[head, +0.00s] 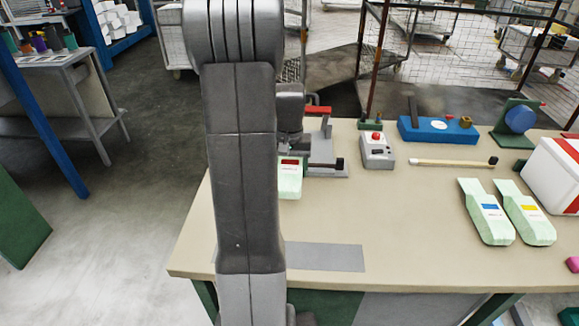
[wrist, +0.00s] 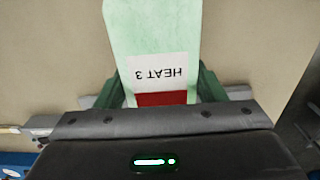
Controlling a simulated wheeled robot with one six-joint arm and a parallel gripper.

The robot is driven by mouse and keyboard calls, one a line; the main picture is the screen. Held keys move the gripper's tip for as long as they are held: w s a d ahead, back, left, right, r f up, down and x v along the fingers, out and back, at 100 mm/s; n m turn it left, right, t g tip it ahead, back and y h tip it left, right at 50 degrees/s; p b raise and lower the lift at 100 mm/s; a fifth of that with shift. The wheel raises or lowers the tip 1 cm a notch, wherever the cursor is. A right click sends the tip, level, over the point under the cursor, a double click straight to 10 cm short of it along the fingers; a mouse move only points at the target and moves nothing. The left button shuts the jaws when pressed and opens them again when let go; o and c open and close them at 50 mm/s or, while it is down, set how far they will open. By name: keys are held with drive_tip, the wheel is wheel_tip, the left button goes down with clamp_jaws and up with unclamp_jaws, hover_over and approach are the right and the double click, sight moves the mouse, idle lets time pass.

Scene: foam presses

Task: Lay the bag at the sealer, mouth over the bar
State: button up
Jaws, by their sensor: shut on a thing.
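The pale green bag with a red label (head: 290,178) hangs partly behind my arm in the head view, at the near left side of the grey sealer (head: 325,160), which has a red handle. In the wrist view the bag (wrist: 150,30) shows a white "HEAT 3" label and red band, upside down. My gripper (wrist: 163,80) is shut on the bag, with a dark green finger on each side. In the head view my arm hides the fingers. I cannot tell whether the bag's mouth lies over the bar or whether the bag touches the table.
A box with a red button (head: 377,150) stands right of the sealer, with a blue device (head: 436,130) behind. A stick (head: 450,162) lies nearby. Two bags, blue-labelled (head: 486,222) and yellow-labelled (head: 526,222), lie right. A grey mat (head: 330,258) lies at the front. The table middle is clear.

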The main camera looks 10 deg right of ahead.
drive_tip(key=shift+f+b, duration=2.35)
drive_tip(key=shift+f, duration=1.25)
drive_tip(key=o, duration=1.1)
wheel_tip(320, 180, up, 14)
drive_tip(key=shift+f, duration=0.1)
